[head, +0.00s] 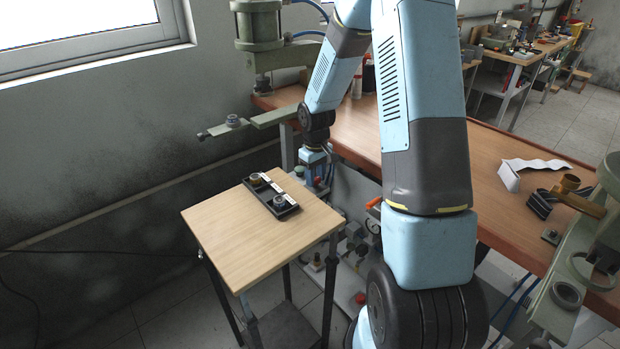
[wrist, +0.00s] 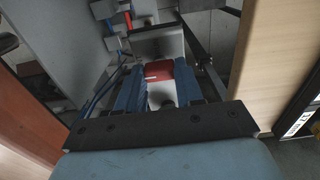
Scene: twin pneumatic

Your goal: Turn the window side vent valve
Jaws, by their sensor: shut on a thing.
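In the wrist view, a red valve knob (wrist: 159,70) with a white line on it sits between the two blue fingers of my gripper (wrist: 160,88). The fingers are shut on it, one on each side. A pale part shows just below the knob. In the head view, my arm reaches down between the small wooden table and the long bench. My gripper there (head: 316,172) is small and partly hidden, with a bit of red beside it. The valve's body cannot be made out clearly.
A small wooden table (head: 240,228) with a black tray (head: 270,207) holding small parts stands close left of my gripper. The long bench (head: 500,215) lies to the right. A press with a flat arm (head: 262,122) stands above, near the window. Blue hoses (wrist: 97,98) run beside the fingers.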

